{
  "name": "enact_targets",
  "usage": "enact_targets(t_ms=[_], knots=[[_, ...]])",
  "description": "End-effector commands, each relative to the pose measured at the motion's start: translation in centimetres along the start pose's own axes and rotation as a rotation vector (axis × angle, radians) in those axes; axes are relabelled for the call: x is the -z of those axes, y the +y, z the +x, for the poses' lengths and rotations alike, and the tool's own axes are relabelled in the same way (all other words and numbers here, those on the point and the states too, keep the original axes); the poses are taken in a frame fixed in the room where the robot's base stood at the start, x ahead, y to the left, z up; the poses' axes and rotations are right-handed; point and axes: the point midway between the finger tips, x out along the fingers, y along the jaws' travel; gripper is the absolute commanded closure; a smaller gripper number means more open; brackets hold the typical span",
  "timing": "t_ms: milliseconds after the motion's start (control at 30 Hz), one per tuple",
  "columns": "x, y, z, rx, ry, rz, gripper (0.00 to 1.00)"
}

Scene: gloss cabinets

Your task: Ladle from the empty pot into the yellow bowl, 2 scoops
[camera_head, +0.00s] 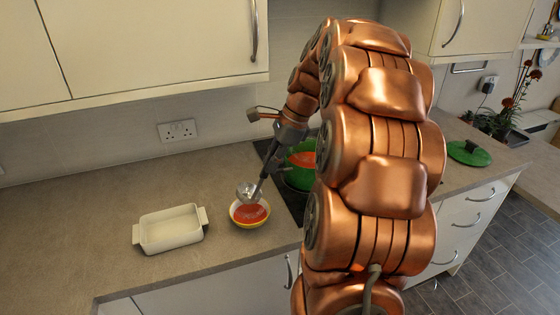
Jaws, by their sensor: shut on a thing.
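The yellow bowl (236,223) stands on the counter left of the hob, with red contents inside. A metal ladle (249,192) hangs just above the bowl's back rim; I cannot tell whether its cup holds anything or touches the bowl. My gripper (268,170) is above and to the right of the bowl, shut on the ladle's handle, which is mostly hidden by the fingers. A green pot (297,180) sits on the hob behind the bowl, with orange-red contents showing inside. My arm hides its right side.
A white rectangular dish (170,243) stands left of the bowl. The dark hob (290,203) lies under the pot. A green lid (468,153) lies on the right counter, near plants (505,115). Wall cabinets (150,45) hang above.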

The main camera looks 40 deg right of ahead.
Motion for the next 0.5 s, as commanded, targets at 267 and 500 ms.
enact_targets(t_ms=[267,500], knots=[[-2.4,-0.1,-0.1,0.001,0.148,-0.016,1.00],[-4.3,0.0,0.1,0.000,0.272,-0.028,1.00]])
